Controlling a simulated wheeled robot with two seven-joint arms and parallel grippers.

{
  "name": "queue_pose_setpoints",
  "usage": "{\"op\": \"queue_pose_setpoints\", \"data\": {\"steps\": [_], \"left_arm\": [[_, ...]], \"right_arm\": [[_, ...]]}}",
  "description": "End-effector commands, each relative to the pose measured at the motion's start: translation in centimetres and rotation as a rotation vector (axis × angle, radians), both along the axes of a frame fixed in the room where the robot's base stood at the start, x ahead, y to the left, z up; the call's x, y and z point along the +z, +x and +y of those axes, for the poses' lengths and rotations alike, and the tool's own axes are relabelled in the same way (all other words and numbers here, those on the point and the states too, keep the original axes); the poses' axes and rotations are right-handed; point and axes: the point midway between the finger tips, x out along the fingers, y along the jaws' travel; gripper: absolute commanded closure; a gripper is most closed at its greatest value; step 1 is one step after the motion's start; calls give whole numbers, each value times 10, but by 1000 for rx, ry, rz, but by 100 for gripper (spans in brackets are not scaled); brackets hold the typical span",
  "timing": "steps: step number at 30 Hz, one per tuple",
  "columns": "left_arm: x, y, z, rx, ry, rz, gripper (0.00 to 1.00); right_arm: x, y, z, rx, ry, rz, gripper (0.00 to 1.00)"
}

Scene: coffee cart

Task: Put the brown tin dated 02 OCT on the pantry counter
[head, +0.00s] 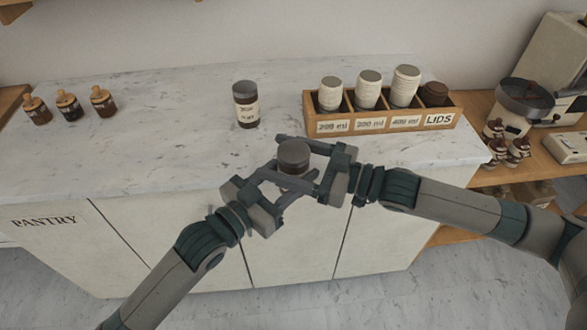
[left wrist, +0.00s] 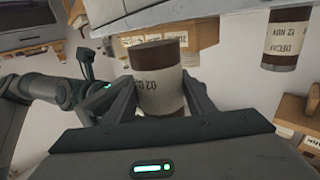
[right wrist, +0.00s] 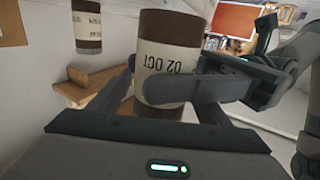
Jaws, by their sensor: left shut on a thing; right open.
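The brown tin dated 02 OCT (head: 293,158) is held upright in front of the pantry counter's (head: 170,125) front edge. It has a dark lid and a cream label. Its date reads clearly in the right wrist view (right wrist: 168,60), and partly in the left wrist view (left wrist: 157,85). My left gripper (head: 279,180) is shut on this tin. My right gripper (head: 305,168) is open, with its fingers on either side of the same tin. The fingers hide the tin's lower part in the head view.
Another brown tin (head: 246,104) stands on the counter; its label reads DECAF 12 NOV in the left wrist view (left wrist: 286,40). A wooden cup-and-lid box (head: 385,122) stands to its right. Small wooden-topped jars (head: 68,105) stand far left. The marble between jars and tin is clear.

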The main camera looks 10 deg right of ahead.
Motion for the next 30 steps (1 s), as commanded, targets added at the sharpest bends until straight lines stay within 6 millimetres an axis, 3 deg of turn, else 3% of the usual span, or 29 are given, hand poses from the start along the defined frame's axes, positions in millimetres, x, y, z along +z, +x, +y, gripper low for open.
{"op": "queue_pose_setpoints", "data": {"steps": [18,30], "left_arm": [[1,0,0,0,-2,-1,82],[1,0,0,0,-2,-1,82]], "right_arm": [[-1,-41,-83,-1,-2,1,29],[0,-48,-95,0,0,-1,29]]}}
